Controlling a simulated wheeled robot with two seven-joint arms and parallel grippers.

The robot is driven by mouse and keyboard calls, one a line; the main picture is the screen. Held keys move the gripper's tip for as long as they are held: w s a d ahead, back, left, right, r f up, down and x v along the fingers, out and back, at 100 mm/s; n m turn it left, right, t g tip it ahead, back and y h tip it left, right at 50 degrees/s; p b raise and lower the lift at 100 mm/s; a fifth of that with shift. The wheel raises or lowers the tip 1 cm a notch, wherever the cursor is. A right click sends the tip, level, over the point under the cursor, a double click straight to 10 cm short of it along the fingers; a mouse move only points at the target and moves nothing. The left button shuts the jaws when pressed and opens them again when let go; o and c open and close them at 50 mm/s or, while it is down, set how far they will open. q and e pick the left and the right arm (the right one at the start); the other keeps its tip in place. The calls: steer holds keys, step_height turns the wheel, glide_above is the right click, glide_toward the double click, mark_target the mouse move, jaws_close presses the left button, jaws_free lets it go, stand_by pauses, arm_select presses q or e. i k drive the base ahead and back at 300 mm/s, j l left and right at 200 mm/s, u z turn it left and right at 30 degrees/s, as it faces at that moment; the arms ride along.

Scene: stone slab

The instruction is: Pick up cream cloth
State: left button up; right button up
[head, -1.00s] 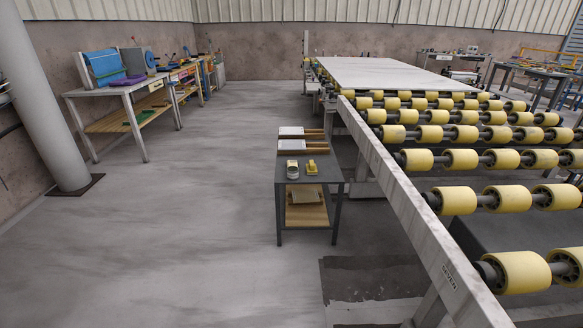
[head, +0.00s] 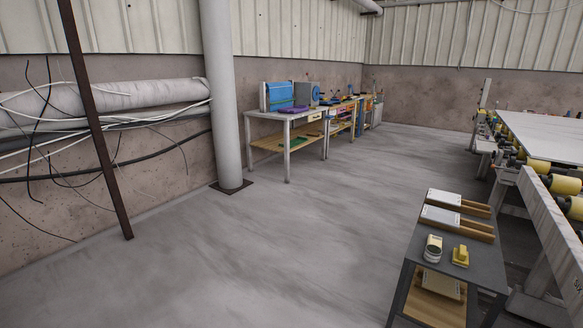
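A flat, folded-looking cream piece (head: 440,284), which looks like the cream cloth, lies on the wooden lower shelf of a small dark grey table (head: 418,252) at the lower right. The tabletop partly hides it from above. Neither of my grippers shows in the head view, so I cannot see what they hold.
A pillar (head: 222,110) and a workbench (head: 285,117) stand left. The middle floor is clear.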

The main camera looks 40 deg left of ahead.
mark_target(432, 239)
steer(key=u, duration=4.5)
steer(key=z, duration=4.5)
steer(key=i+j, duration=0.45)
steer(key=i, duration=0.05)
